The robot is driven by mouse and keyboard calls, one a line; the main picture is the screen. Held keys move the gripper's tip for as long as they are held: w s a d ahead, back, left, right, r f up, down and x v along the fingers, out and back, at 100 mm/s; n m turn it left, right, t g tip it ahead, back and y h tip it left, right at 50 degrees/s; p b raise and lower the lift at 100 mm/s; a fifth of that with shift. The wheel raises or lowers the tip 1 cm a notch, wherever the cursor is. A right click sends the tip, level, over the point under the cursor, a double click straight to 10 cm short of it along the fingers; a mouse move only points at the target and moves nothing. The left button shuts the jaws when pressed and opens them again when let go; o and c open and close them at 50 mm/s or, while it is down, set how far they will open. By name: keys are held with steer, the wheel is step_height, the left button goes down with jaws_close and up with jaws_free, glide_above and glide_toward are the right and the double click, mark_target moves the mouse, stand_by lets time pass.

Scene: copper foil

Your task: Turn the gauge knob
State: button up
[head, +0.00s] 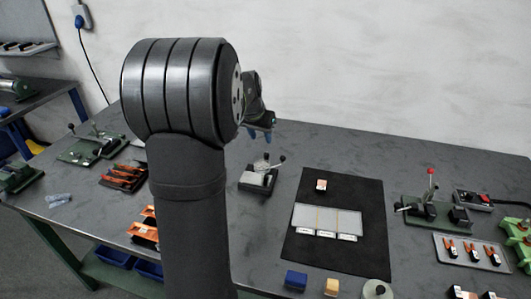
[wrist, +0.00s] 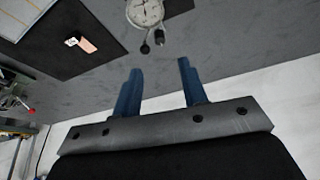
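The gauge (wrist: 144,10) shows at the top of the wrist view with a round white dial, partly cut off by the frame edge. A dark round knob (wrist: 145,48) is just below the dial, with another dark ball-ended part beside it. In the head view the gauge stand (head: 259,180) sits on the table right of my arm; its dial face cannot be made out. My gripper (wrist: 157,78) has two blue fingers, spread apart with nothing between them. In the head view my gripper (head: 261,135) is above and behind the gauge stand, clear of it and partly hidden by my arm.
A black mat (head: 362,255) with a divided tray (head: 327,218) lies to the right of the gauge. A green-based lever fixture (head: 436,214) stands farther right. Bare table surrounds the gauge; a pale wall (head: 400,60) rises behind.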

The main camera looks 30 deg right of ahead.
mark_target(266, 154)
steer(key=x, duration=1)
steer(key=shift+f, duration=0.3)
jaws_close()
